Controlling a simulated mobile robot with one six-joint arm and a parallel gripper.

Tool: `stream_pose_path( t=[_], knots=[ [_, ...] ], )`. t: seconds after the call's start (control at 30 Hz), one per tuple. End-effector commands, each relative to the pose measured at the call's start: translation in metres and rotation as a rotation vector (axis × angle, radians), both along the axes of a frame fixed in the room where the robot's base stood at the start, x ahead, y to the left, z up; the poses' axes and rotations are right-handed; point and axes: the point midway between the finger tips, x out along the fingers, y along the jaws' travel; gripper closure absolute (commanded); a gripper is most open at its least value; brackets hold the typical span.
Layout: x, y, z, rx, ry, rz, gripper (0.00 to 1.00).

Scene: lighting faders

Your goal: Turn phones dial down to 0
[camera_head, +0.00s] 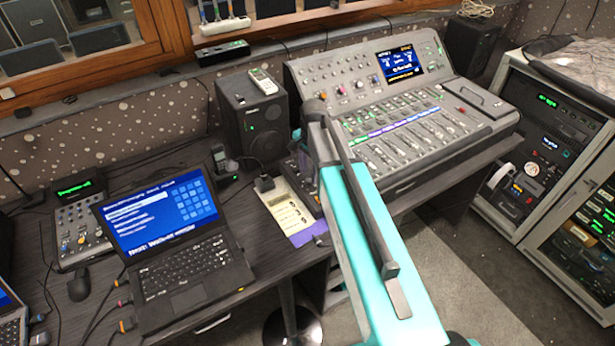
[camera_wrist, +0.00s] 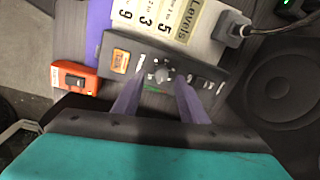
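In the wrist view a narrow dark control panel (camera_wrist: 205,72) carries a small grey knob (camera_wrist: 160,75) near its middle, with other small controls beside it. Its lettering is too small to read, so I cannot tell for sure that this knob is the phones dial. My gripper (camera_wrist: 159,92) shows two purple-grey fingers, spread apart, their tips at the panel's near edge on either side of the knob. I cannot tell whether they touch it. In the head view the panel (camera_head: 302,192) is partly hidden behind my arm, and my fingers are hidden.
A paper card headed "Levels" (camera_wrist: 165,25) lies beside the panel. A red box with a black switch (camera_wrist: 75,80), a plug with cable (camera_wrist: 232,28) and a round speaker (camera_wrist: 280,90) are close by. The large mixing console (camera_head: 400,110) stands to the right, a laptop (camera_head: 170,235) left.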

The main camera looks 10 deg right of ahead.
Motion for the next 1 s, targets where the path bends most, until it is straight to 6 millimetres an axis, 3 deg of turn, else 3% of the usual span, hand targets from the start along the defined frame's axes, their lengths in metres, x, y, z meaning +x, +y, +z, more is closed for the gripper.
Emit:
stream_pose_path(
  t=[0.4, 0.77, 0.8, 1.0],
  knots=[
    [0.001, 0.000, -0.030, 0.000, 0.001, -0.001, 0.61],
    [0.002, 0.000, -0.033, 0.001, -0.001, -0.001, 0.61],
    [0.002, 0.000, -0.033, 0.001, -0.001, -0.002, 0.63],
    [0.001, -0.001, -0.033, 0.000, 0.000, -0.002, 0.97]
  ],
)
